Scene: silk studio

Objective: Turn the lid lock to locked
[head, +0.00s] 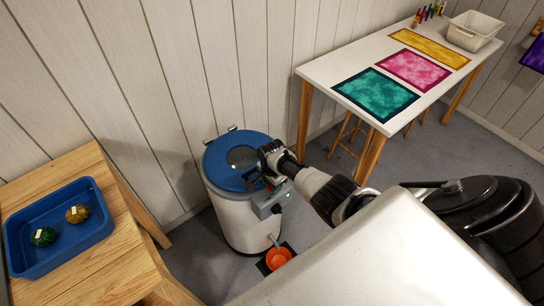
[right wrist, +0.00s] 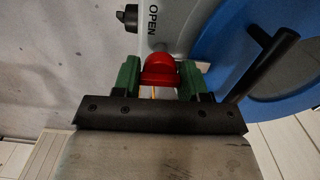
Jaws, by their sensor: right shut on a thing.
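A white drum (head: 243,222) with a blue lid (head: 222,172) stands on the floor beside the wall, and the lid has a round window. My right gripper (head: 268,172) is at the lid's right edge, above a grey box on the drum's side. In the right wrist view, its green fingers (right wrist: 160,76) are shut on a red knob (right wrist: 160,66) on a grey panel (right wrist: 168,22). The panel reads OPEN near a black knob (right wrist: 127,18). The blue lid (right wrist: 222,50) and a black handle (right wrist: 262,62) are to the right. My left gripper is out of view.
A wooden table (head: 98,168) at left holds a blue tray (head: 92,238) with two bundles. A white table (head: 330,75) at the back right carries coloured cloths and a bin (head: 474,30).

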